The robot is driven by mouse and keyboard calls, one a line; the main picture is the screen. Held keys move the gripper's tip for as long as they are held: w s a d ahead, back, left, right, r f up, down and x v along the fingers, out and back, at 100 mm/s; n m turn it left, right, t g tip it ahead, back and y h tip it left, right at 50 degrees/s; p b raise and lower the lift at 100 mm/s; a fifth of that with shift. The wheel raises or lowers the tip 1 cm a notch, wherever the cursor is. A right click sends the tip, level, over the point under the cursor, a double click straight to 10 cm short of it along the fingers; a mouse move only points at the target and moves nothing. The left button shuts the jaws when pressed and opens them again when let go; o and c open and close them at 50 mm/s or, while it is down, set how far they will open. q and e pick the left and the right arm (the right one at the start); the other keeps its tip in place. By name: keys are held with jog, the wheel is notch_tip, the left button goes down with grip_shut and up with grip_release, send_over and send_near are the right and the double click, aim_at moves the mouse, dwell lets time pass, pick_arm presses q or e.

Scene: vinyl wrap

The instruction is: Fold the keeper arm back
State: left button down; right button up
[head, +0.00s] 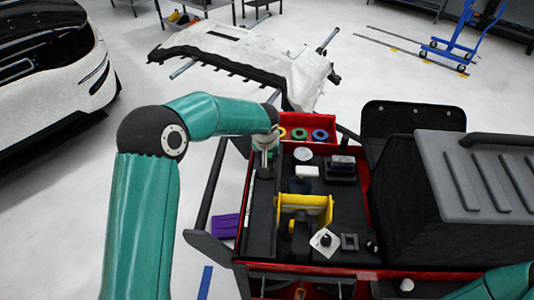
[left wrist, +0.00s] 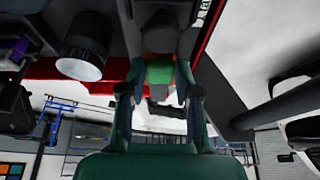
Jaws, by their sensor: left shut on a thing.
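My left gripper (head: 266,150) is over the left side of the red-rimmed tool tray (head: 334,127), above its dark strip. In the left wrist view its two fingers (left wrist: 160,84) are closed on a small green piece with an orange edge (left wrist: 160,73). The arm hides most of this contact in the head view. A yellow frame (head: 318,203) stands in the middle of the tray, to the right of my left gripper. I cannot tell which part is the keeper arm. My right gripper is outside the head view.
Coloured rings (head: 320,134) lie at the tray's far end. A white square piece (head: 324,241) and a dark square frame (head: 349,242) lie near its front. A large grey case (head: 440,200) stands close on the right. A white bumper (head: 250,55) lies beyond.

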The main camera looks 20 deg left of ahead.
pick_arm(q)
jog(key=shift+w+r, duration=0.25)
jog(key=shift+r, duration=0.2)
jog(key=shift+w+a+r+b, duration=0.15)
jog(key=shift+w+r+b, duration=0.15)
jog(key=shift+r, duration=0.6)
jog(key=shift+w+a+r+b, duration=0.15)
jog(key=shift+w+r, duration=0.2)
jog(key=shift+r, duration=0.55)
jog(key=shift+w+a+r+p, duration=0.15)
jog(key=shift+w+r+p, duration=0.1)
jog(key=shift+w+r, duration=0.25)
jog(key=shift+w+a+r+p, duration=0.2)
jog(key=shift+w+r, duration=0.2)
jog(key=shift+r, duration=0.15)
